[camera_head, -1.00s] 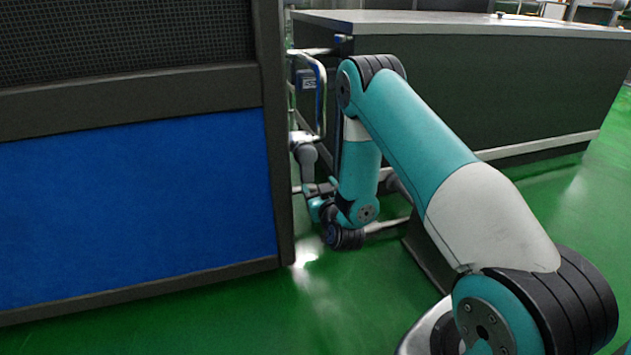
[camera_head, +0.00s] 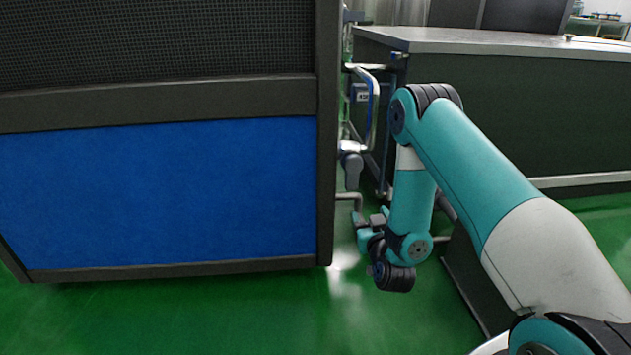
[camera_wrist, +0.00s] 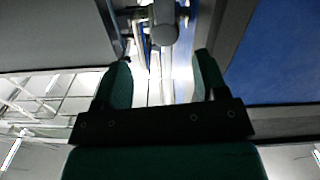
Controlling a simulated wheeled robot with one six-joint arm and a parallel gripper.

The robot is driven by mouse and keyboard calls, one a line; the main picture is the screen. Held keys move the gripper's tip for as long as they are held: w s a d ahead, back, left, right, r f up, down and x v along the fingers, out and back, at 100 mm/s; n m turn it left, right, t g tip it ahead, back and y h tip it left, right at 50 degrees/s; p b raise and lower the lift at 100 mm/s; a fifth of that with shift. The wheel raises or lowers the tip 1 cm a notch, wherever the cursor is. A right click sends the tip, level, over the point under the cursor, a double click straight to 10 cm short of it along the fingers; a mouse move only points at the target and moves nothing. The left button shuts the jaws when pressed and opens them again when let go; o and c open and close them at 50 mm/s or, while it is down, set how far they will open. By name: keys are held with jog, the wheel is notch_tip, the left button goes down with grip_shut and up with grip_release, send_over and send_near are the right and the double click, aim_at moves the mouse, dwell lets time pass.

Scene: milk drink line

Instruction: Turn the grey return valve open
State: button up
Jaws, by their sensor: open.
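The grey valve (camera_head: 352,166) sits on pipework in the gap beside the blue-panelled cabinet in the head view. A grey rounded part, seemingly this valve (camera_wrist: 165,24), shows at the top middle of the wrist view, ahead of the fingertips and apart from them. My gripper (camera_head: 362,222) is low in the gap, below the valve. In the wrist view my gripper (camera_wrist: 163,72) has its two teal fingers spread, with nothing held between them. The valve's far side is hidden, and I cannot tell its turn angle.
The blue-panelled cabinet (camera_head: 170,200) stands close on the left of the gap. A dark counter with a grey top (camera_head: 490,42) stands on the right. A bent metal pipe (camera_head: 375,105) runs above the valve. Green floor (camera_head: 200,315) is open in front of the cabinet.

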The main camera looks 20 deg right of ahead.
jog(key=w+a+r+n+g+y+p, duration=0.25)
jog(key=a+r+y+p, duration=0.35)
jog(key=a+r, duration=0.6)
jog(key=s+a+r+n+g+y+p, duration=0.2)
jog(key=s+a+r+g+y+p, duration=0.3)
jog(key=a+r, duration=0.55)
jog(key=s+r+n+g+h+p, duration=0.1)
jog(key=s+r+n+g+p, duration=0.15)
jog(key=s+r, duration=0.5)
jog(key=s+r+n+g+p, duration=0.1)
jog(key=s+r+g, duration=0.3)
jog(key=s, duration=0.6)
jog(key=s+r+n+g+h+p, duration=0.1)
jog(key=s+r+g+p, duration=0.15)
jog(key=s+r, duration=0.5)
notch_tip(320, 180, up, 35)
jog(key=s+p, duration=0.1)
jog(key=p, duration=3.6)
jog(key=shift+s+a+g, duration=0.2)
jog(key=shift+a+g, duration=0.15)
jog(key=shift+a, duration=0.1)
